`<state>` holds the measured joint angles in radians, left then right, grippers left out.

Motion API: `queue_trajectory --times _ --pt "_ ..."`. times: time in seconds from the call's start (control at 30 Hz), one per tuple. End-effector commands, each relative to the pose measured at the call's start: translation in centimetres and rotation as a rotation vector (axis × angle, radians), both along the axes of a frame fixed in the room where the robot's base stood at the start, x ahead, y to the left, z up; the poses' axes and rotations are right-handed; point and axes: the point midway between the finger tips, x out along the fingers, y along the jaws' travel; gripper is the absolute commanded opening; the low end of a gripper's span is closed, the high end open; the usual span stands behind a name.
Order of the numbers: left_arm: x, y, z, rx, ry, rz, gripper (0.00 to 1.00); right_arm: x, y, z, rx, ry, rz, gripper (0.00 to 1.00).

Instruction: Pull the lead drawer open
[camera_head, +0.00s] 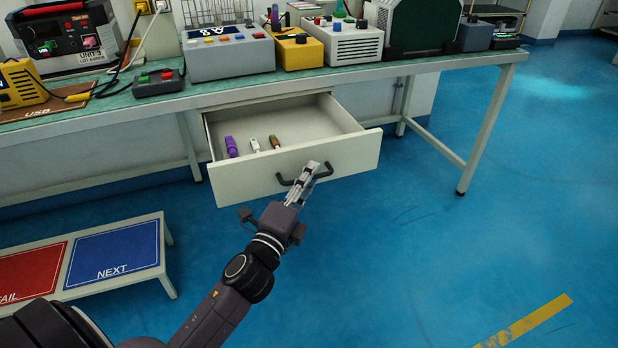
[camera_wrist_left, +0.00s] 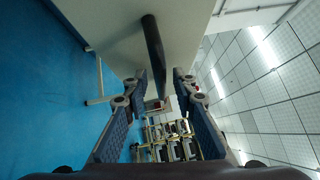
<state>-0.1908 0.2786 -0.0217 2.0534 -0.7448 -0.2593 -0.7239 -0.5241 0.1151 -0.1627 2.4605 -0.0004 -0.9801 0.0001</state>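The lead drawer (camera_head: 236,185) is a pale drawer under the bench, and it stands well out, with its inside in view. Its dark bar handle (camera_head: 285,181) is on the front panel and also shows in the left wrist view (camera_wrist_left: 153,45). Several small things lie inside, among them a purple one (camera_head: 231,147), a white one (camera_head: 255,145) and a brown-green one (camera_head: 274,142). My left gripper (camera_head: 312,172) is at the handle. In the wrist view its fingers are apart on either side of the bar, with gaps visible. My right gripper is out of view.
The green-topped bench (camera_head: 440,62) carries several instruments above the drawer. A low stand (camera_head: 115,277) with red and blue panels is at lower left. A bench leg (camera_head: 487,125) stands at right. The blue floor to the right is clear.

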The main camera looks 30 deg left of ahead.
Motion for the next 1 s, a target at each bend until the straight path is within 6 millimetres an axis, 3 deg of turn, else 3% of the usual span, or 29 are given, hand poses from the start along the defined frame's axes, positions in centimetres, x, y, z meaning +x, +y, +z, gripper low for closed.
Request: queue_trajectory --times 0.27,0.8,1.0 --pt "-0.7 -0.1 -0.1 -0.001 0.0 0.0 0.25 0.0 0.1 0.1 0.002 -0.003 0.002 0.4" --pt "-9.5 -0.6 -1.3 -0.003 0.002 0.003 0.25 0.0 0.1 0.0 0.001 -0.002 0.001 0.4" --pt "-11.4 -0.8 -1.5 -0.002 0.002 0.002 0.25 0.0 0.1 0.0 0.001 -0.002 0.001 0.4"
